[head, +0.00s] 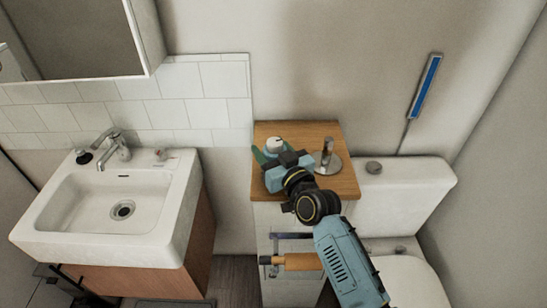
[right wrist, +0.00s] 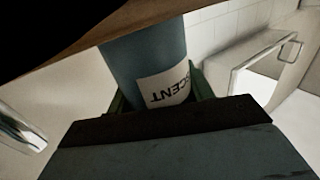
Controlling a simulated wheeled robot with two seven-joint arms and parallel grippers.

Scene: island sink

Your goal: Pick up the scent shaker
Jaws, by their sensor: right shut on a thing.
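The scent shaker (head: 275,145) stands on the wooden top of the narrow cabinet, with its pale round top showing in the head view. In the right wrist view it is a blue-grey cylinder (right wrist: 145,58) with a white label reading "SCENT". My right gripper (head: 268,158) is at the shaker, with its green fingers on either side of it. In the right wrist view the fingers (right wrist: 160,98) are shut on the shaker. Its lower part is partly hidden by the gripper in the head view. My left gripper is not in view.
A metal holder with an upright post (head: 327,158) stands on the wooden cabinet top (head: 310,130), close to my right gripper. A white sink (head: 120,205) with a tap is at left. A toilet (head: 405,200) is at right. A blue-faced strip (head: 426,88) is on the wall.

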